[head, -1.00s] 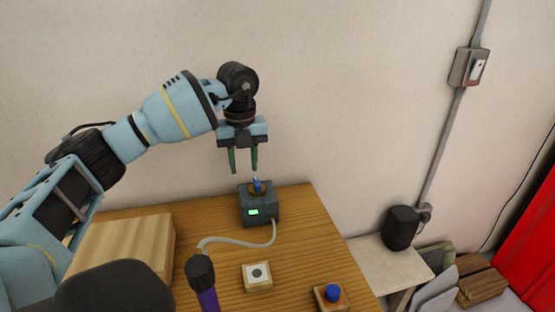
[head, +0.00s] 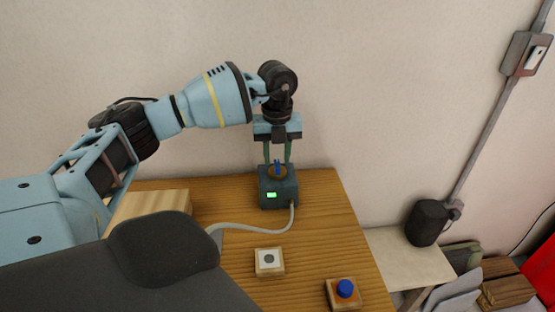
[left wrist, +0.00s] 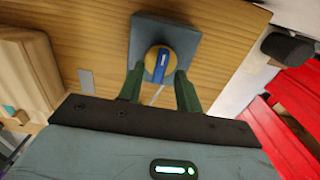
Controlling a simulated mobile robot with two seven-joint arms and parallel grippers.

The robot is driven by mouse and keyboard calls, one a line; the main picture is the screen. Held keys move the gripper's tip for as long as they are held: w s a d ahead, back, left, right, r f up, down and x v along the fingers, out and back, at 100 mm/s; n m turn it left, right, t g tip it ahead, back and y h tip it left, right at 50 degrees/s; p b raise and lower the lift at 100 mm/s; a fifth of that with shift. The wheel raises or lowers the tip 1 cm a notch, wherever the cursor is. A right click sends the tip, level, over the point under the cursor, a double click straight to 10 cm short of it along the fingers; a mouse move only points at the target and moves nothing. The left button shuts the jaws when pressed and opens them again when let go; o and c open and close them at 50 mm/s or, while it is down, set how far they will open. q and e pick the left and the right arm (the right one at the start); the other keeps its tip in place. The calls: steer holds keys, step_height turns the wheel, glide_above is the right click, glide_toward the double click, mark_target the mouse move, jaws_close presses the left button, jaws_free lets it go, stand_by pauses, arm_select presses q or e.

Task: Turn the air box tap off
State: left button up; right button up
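The air box (head: 278,190) is a dark grey box with a lit green display, at the back of the wooden table. Its tap, a blue handle on a round brass-coloured base (head: 278,170), is on top of the box. In the left wrist view the blue handle (left wrist: 161,65) points nearly up the picture. My left gripper (head: 278,160) points down over the tap. Its green fingers are apart, one on each side of the tap; in the left wrist view (left wrist: 160,80) I cannot tell whether they touch it. My right gripper is not in view.
A grey hose runs from the box across the table (head: 325,235). A wooden block (head: 150,205) lies at left. A black cylinder (head: 427,222) stands at right.

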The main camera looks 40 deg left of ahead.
arm_select(q)
steer(key=shift+f, duration=0.9)
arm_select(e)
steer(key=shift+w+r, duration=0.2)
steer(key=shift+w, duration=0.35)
arm_select(q)
steer(key=shift+c, duration=0.3)
jaws_close()
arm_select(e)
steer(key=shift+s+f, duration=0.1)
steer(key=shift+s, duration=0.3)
